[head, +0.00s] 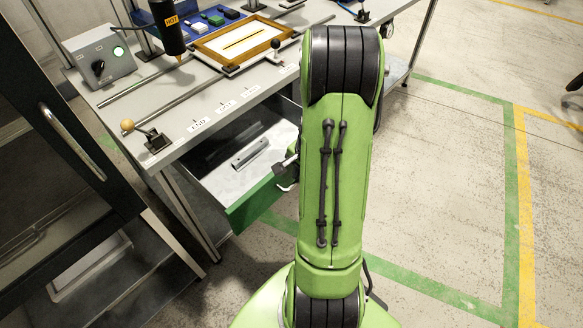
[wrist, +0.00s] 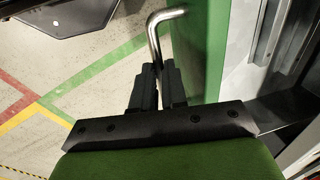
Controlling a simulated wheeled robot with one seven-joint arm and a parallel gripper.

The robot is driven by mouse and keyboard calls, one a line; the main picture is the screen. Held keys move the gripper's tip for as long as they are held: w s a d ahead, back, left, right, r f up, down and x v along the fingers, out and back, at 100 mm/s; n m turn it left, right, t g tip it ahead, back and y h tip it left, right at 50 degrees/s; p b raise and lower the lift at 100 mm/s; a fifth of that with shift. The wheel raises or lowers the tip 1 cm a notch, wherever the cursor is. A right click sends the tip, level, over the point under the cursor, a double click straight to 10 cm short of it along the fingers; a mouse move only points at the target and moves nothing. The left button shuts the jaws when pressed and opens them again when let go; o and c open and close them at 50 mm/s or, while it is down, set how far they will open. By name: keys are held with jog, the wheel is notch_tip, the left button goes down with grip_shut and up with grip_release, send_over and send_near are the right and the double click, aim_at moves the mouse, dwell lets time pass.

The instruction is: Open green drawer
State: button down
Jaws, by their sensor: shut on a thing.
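The green drawer (head: 250,203) stands pulled out from under the workbench in the head view. Its pale interior shows, with a grey bar-shaped part (head: 249,153) lying inside. In the wrist view the green drawer front (wrist: 212,50) fills the upper middle. A bent metal handle (wrist: 155,32) stands out from it. My gripper (wrist: 160,75) is shut on the handle, with its dark fingers around the handle's lower part. In the head view my arm hides most of the gripper and the handle.
The workbench (head: 185,128) carries a control box (head: 101,58), a black hot tool (head: 167,27) and a framed tray (head: 238,43). A dark cabinet door with a metal handle (head: 72,140) stands at left. Open floor (head: 450,170) lies at right.

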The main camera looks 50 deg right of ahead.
jog(key=shift+s, duration=0.95)
jog(key=c, duration=1.2)
grip_release()
jog(key=shift+o, duration=0.2)
notch_tip(320, 180, up, 16)
jog(key=s+p, duration=0.3)
jog(key=p, duration=0.2)
jog(key=shift+f, duration=0.25)
jog(key=shift+d, duration=0.1)
